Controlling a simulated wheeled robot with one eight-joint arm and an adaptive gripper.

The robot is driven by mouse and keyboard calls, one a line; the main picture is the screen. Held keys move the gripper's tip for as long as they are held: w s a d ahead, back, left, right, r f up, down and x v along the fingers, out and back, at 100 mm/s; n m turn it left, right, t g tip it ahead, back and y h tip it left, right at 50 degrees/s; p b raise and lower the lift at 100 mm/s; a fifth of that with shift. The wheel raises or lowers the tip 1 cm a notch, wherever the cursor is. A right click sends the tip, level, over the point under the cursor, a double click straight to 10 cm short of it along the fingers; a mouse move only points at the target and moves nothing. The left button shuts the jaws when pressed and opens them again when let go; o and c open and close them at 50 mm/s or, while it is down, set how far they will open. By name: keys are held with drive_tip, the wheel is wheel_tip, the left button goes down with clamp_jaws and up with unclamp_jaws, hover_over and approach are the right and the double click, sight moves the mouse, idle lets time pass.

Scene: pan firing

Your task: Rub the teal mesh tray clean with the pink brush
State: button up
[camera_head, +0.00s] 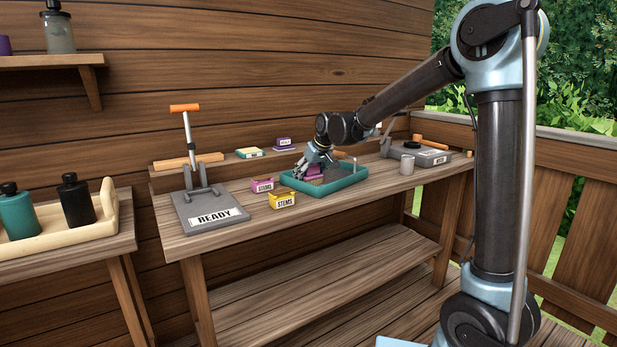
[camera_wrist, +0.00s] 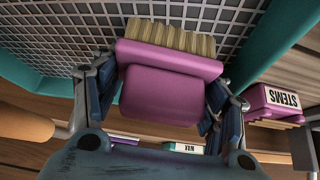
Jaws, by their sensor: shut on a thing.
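The teal mesh tray (camera_head: 345,184) lies on the workbench, a teal rim around a grey mesh; its rim also shows in the wrist view (camera_wrist: 35,83). My gripper (camera_head: 311,168) is over the left part of the tray. It is shut on the pink brush (camera_wrist: 165,92), with a finger on each side of its pink body. The brush's tan bristles (camera_wrist: 168,36) lie over the grey mesh in the wrist view; I cannot tell whether they touch it. In the head view my gripper partly hides the pink brush (camera_head: 314,172).
A grey READY press (camera_head: 208,208) is farther left. The lower shelf (camera_head: 330,272) is bare.

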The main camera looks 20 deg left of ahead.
drive_tip(key=shift+a, duration=0.1)
drive_tip(key=shift+w+a+f, duration=0.1)
drive_tip(key=shift+w+a, duration=0.3)
drive_tip(key=shift+a, duration=0.3)
drive_tip(key=shift+s+d, duration=0.1)
drive_tip(key=shift+d, duration=0.05)
drive_tip(key=shift+s+d, duration=0.3)
drive_tip(key=shift+d, duration=0.35)
drive_tip(key=shift+w+a, duration=0.1)
drive_tip(key=shift+a, duration=0.05)
drive_tip(key=shift+w+a, duration=0.25)
drive_tip(key=shift+a, duration=0.4)
drive_tip(key=shift+s+d+f, duration=0.1)
drive_tip(key=shift+d, duration=0.05)
idle(0.4)
drive_tip(key=shift+s+d, duration=0.25)
drive_tip(key=shift+d, duration=0.4)
